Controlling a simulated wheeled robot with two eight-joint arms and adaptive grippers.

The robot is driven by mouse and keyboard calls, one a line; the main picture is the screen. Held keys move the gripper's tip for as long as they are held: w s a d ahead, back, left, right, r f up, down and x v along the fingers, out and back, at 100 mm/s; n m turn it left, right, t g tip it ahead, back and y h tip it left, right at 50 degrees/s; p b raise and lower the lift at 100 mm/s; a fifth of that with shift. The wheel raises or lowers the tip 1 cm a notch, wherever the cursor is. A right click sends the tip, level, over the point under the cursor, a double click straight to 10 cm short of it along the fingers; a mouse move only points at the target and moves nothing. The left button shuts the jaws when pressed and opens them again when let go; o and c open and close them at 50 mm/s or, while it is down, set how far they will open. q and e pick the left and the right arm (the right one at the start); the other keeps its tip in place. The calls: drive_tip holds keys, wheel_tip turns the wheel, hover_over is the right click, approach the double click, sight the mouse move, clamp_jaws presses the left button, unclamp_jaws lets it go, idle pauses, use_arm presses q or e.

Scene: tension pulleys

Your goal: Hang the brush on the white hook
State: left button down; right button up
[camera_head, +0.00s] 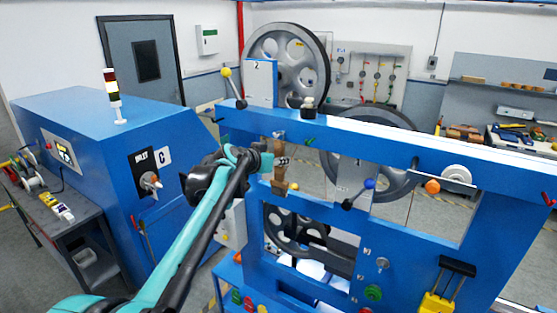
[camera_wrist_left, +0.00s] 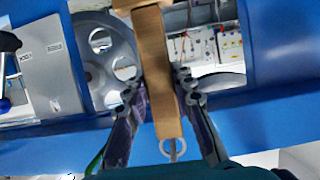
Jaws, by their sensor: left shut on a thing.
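My left gripper (camera_head: 281,161) is in front of an opening in the blue machine frame (camera_head: 225,118). It is shut on the brush (camera_head: 280,187), a tan wooden bar that hangs about upright. In the left wrist view the bar (camera_wrist_left: 155,60) runs between the two fingers (camera_wrist_left: 158,92). A pale ring with a short stem (camera_wrist_left: 172,149) shows at the bar's lower end there. In the head view a small pale fitting (camera_head: 278,135) sits just above the brush. I cannot tell whether it is the white hook or whether the brush touches it. My right gripper is not in view.
A lever with a yellow ball (camera_head: 226,73) stands up at the frame's left end. A blue-ball lever (camera_head: 369,184) and an orange knob (camera_head: 432,187) stick out to the right. Large grey pulleys (camera_head: 262,46) stand behind. A blue cabinet (camera_head: 75,105) is at left.

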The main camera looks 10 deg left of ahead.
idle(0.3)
use_arm(q)
drive_tip(key=c, duration=1.2)
unclamp_jaws()
drive_tip(key=shift+s, duration=0.1)
drive_tip(key=v, duration=1.1)
drive_tip(key=s+d+f+n+g+y+b, duration=0.1)
drive_tip(key=s+f+g+b, duration=0.1)
drive_tip(key=s+f+b, duration=0.8)
drive_tip(key=s+d+f+n+g+y+b, duration=0.1)
drive_tip(key=s+f+b, duration=0.9)
drive_tip(key=f, duration=1.9)
drive_tip(key=s+d+f+n+g+y+b, duration=0.1)
drive_tip(key=s+f+b, duration=0.9)
drive_tip(key=f, duration=1)
drive_tip(key=shift+s+d+f+g+y+b, duration=0.1)
drive_tip(key=shift+d+f+g+y+b, duration=0.1)
drive_tip(key=shift+d+g+y+b, duration=0.5)
drive_tip(key=shift+d, duration=0.15)
